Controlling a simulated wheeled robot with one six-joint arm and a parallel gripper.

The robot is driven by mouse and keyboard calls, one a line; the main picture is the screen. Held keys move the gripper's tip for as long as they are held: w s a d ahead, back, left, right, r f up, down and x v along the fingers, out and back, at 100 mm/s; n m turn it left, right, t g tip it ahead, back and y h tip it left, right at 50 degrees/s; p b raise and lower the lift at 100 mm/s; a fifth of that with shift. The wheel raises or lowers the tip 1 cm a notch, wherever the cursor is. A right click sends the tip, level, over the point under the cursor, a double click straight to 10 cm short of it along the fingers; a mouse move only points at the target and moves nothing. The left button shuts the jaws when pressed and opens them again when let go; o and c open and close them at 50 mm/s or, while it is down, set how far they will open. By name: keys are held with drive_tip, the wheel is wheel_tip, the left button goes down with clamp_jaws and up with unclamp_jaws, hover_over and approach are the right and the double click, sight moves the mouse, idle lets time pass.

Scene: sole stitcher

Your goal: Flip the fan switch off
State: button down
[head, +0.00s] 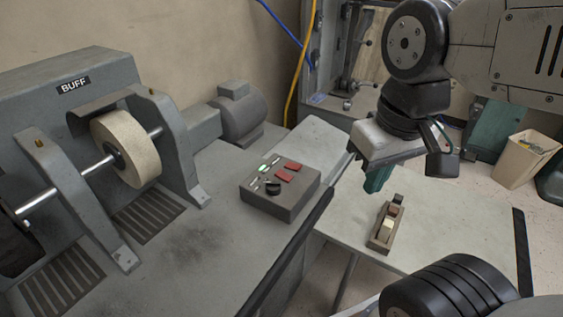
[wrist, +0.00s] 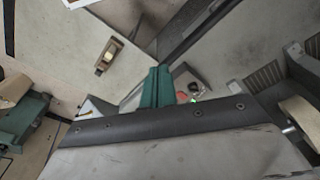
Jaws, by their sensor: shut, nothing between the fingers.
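A grey control box (head: 283,205) sits on the machine bench in the head view. A small brown box with a pale rocker (head: 387,229) lies on the lower light table. No readable label shows which one is the fan switch. My gripper (head: 377,180) has teal fingers, shut and empty, in the air right of the control box and above the light table. In the wrist view my gripper (wrist: 156,88) partly hides the control box (wrist: 184,76); the small brown box (wrist: 108,56) is to its left.
A buffing wheel (head: 126,148) on a grey machine marked BUFF stands at the left, with a motor (head: 239,115) behind. The light table (head: 455,240) is mostly clear. A bin (head: 524,160) stands at the far right. A yellow hose (head: 297,70) hangs along the wall.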

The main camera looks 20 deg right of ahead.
drive_tip(key=w+a+n, duration=0.1)
drive_tip(key=w+n, duration=1)
drive_tip(key=w, duration=0.2)
drive_tip(key=n, duration=1.4)
hover_over(281, 172)
drive_tip(key=s+d, duration=0.1)
drive_tip(key=s, duration=0.1)
drive_tip(key=shift+y, duration=0.4)
drive_tip(key=f, duration=0.6)
drive_tip(key=shift+w, duration=0.2)
drive_tip(key=f, duration=0.4)
drive_tip(key=w+f, duration=0.1)
drive_tip(key=f, duration=0.4)
drive_tip(key=a+f, duration=0.1)
drive_tip(key=f, duration=0.3)
drive_tip(key=shift+w+f, duration=0.15)
drive_tip(key=shift+f, duration=0.25)
